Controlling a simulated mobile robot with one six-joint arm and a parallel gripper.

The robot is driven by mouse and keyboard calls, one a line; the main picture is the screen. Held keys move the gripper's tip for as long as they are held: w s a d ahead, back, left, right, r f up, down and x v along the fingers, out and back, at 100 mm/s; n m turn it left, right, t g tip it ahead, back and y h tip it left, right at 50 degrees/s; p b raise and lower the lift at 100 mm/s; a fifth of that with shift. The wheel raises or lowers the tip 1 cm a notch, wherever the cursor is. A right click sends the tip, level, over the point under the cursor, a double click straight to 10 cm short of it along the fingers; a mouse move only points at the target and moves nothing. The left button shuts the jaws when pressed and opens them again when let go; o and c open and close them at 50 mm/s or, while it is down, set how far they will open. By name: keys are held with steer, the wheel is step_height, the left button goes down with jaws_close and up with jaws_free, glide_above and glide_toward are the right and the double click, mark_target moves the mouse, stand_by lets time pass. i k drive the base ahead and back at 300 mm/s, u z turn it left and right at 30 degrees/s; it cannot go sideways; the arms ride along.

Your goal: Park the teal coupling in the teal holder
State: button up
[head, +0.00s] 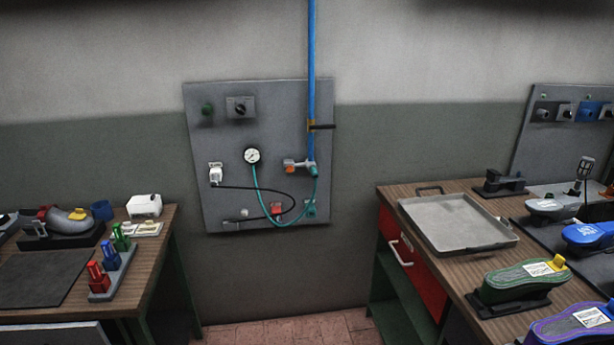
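A teal hose (258,195) hangs on the grey wall panel (215,120). It runs from below the round gauge (252,155), dips along the lower panel and rises at the right to the valve fitting (299,166) under the blue pipe. A small teal piece (313,170) at the fitting's right end looks like the teal coupling, seated there. A teal block (310,209) at the panel's lower right looks like the teal holder. The hose passes close to it, and I cannot tell whether anything sits in it. My gripper is not in view.
A red block (277,208), a black cable (245,188) and a white socket (215,173) share the panel. A left bench (140,275) and a right bench (400,200) with a metal tray (455,222) flank it. Tiled floor (285,332) between them is clear.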

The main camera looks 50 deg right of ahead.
mark_target(313, 173)
steer(key=z, duration=0.1)
steer(key=i, duration=0.95)
steer(key=u, duration=0.05)
